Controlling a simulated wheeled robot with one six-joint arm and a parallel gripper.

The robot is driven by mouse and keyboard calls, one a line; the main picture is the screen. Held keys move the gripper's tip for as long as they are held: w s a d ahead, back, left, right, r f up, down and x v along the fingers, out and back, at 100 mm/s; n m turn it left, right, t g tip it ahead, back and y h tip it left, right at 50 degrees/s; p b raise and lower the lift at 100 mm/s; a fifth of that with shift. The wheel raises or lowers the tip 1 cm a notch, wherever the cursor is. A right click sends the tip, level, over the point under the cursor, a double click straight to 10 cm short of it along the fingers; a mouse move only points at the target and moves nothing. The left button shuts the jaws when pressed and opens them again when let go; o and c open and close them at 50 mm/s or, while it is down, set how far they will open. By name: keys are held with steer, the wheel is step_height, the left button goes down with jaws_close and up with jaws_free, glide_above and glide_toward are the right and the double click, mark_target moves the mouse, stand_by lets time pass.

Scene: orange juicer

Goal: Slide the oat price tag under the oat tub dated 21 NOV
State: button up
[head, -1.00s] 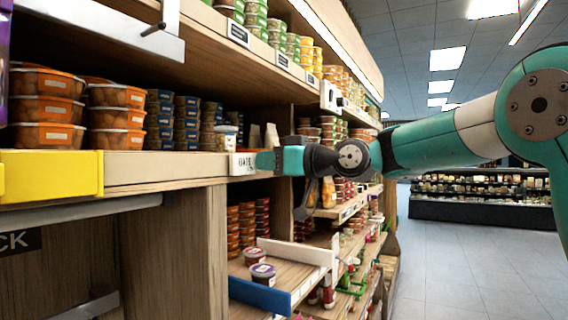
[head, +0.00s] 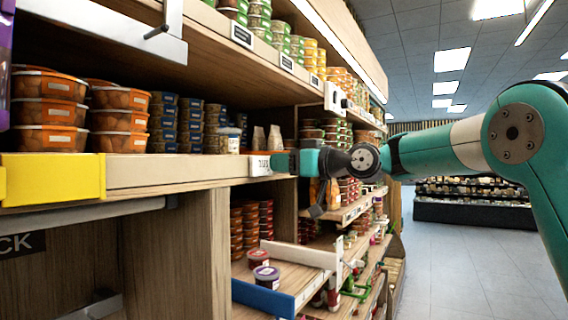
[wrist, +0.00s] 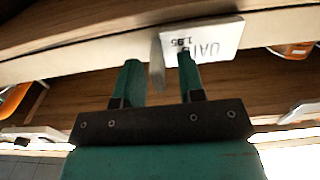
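The oat price tag (head: 261,165) is a white block on the shelf's front edge. My gripper (head: 283,162) is at the tag's right side in the head view. In the wrist view its two green fingers (wrist: 158,72) stand apart; the right fingertip overlaps the tag's face, and the left one is clear of it. Contact is unclear. A small pale-lidded tub (head: 230,139) stands on the shelf left of the tag. I cannot read any tub's date or tell which is oat.
Stacked orange-labelled tubs (head: 118,118) and dark-lidded tubs (head: 190,125) fill the shelf to the left. Pale cups (head: 267,139) stand behind the tag. A yellow block (head: 52,178) covers the shelf edge at far left. The aisle floor (head: 470,250) at right is clear.

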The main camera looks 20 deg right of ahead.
steer(key=b+v, duration=0.8)
steer(key=v, duration=0.9)
steer(key=shift+d, duration=0.2)
steer(key=shift+s, duration=0.15)
steer(key=s+a+f+m+g+h, duration=0.1)
steer(key=s+a+f+g+h, duration=0.2)
steer(key=a+f, duration=0.5)
steer(key=s+a+f+m+g+h, duration=0.1)
steer(key=s+a+f+g, duration=0.25)
steer(key=a+f, duration=0.45)
steer(key=s+d+f+g+h, duration=0.1)
steer(key=s+f+g+h, duration=0.3)
steer(key=s+f, duration=1.4)
steer(key=s+g, duration=0.2)
steer(key=shift+s+d+f+h, duration=0.2)
steer(key=shift+s+f+h, duration=0.1)
steer(key=shift+s, duration=0.05)
